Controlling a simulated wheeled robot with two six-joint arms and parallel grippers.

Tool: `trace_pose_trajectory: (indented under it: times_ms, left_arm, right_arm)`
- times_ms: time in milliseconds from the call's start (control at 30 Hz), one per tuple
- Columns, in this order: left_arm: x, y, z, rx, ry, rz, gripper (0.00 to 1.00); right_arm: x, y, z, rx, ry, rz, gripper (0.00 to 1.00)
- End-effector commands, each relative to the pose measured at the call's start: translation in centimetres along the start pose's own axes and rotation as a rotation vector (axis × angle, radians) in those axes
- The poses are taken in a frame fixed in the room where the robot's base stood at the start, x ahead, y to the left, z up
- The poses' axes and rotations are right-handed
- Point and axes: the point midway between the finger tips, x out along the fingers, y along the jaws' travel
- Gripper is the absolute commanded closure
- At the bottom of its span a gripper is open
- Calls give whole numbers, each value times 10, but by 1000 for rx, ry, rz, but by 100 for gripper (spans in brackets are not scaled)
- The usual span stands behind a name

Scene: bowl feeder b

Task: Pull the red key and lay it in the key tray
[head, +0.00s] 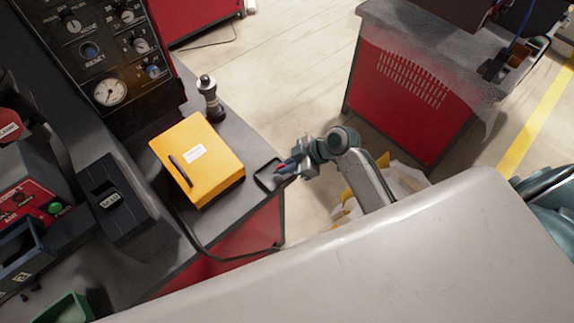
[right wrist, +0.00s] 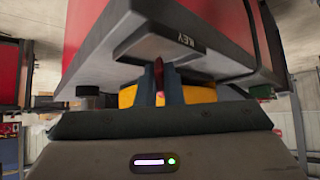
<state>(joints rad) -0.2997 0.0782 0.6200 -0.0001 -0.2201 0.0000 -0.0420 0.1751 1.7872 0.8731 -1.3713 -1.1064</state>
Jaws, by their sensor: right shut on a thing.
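The red key (right wrist: 158,68) shows as a small red piece between the fingers of my right gripper (right wrist: 160,82) in the right wrist view. The gripper is shut on it. The key tray (head: 268,173) is a small, shallow black tray at the right edge of the grey bench in the head view. It shows in the right wrist view as a dark block (right wrist: 145,42) labelled KEY, just beyond the fingertips. In the head view my right gripper (head: 285,168) is at the tray's right side. I cannot tell whether the key touches the tray. My left gripper is not in view.
A yellow box (head: 215,160) with a black handle lies left of the tray. A black and silver upright piece (head: 209,100) stands behind it. A dark labelled block (head: 120,215) and a control panel (head: 105,50) are further left.

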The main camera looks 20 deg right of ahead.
Motion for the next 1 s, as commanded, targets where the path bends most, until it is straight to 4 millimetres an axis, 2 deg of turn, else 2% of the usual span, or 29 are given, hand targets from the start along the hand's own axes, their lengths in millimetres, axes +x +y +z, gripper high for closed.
trace_pose_trajectory:
  times_ms: [533, 600, 667, 1000]
  left_arm:
    - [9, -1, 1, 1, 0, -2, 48]
    - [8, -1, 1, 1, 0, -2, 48]
    - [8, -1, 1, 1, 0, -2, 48]
    - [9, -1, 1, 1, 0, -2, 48]
  right_arm:
    - [8, 0, 8, 0, 0, 0, 100]
    - [8, 0, 7, 0, 0, 0, 81]
    - [8, 0, 7, 0, 0, 0, 69]
    - [6, 0, 8, 0, -1, 1, 67]
